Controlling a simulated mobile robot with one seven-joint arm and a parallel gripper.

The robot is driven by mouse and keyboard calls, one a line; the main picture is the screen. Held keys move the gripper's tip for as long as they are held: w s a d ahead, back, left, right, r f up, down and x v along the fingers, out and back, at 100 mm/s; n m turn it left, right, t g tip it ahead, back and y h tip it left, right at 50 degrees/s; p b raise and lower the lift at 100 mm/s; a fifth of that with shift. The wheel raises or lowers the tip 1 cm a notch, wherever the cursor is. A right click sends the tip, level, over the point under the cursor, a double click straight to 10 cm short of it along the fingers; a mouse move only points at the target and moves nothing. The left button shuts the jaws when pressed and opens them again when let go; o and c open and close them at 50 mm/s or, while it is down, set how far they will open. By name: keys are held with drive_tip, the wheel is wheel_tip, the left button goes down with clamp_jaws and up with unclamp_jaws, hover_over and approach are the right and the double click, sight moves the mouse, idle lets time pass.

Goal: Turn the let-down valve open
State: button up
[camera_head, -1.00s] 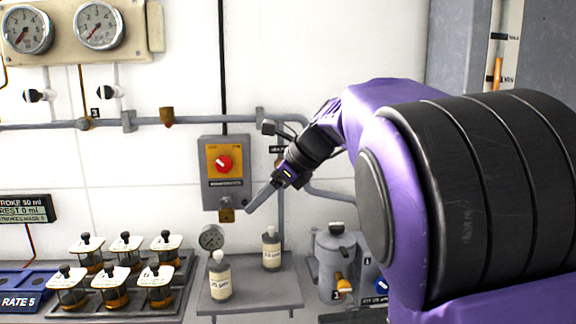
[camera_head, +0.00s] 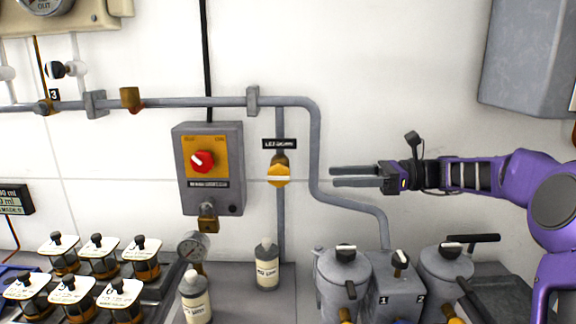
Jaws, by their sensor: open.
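The let-down valve (camera_head: 279,175) is a round yellow knob with a pale bar across it, on a brass body on the vertical grey pipe. A black label (camera_head: 279,144) above it seems to read LET-DOWN. The bar looks roughly level, across the pipe. My gripper (camera_head: 332,177) is to the right of the knob at about its height in the picture. Its two grey fingers point left, are apart and hold nothing. A gap shows between fingertips and knob; the depth between them is hard to tell.
A grey box with a red knob (camera_head: 202,161) hangs left of the valve. A grey pipe (camera_head: 317,150) bends down behind my fingers. Bottles (camera_head: 267,266), a gauge (camera_head: 193,246) and lidded pots (camera_head: 341,272) stand below. Wall between valve and box is clear.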

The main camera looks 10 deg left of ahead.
sight(279, 176)
drive_tip(key=b+x, duration=0.2)
drive_tip(key=x, duration=1.4)
drive_tip(key=shift+a+r, duration=0.4)
drive_tip(key=shift+r, duration=0.15)
drive_tip(key=shift+s, duration=0.1)
clamp_jaws()
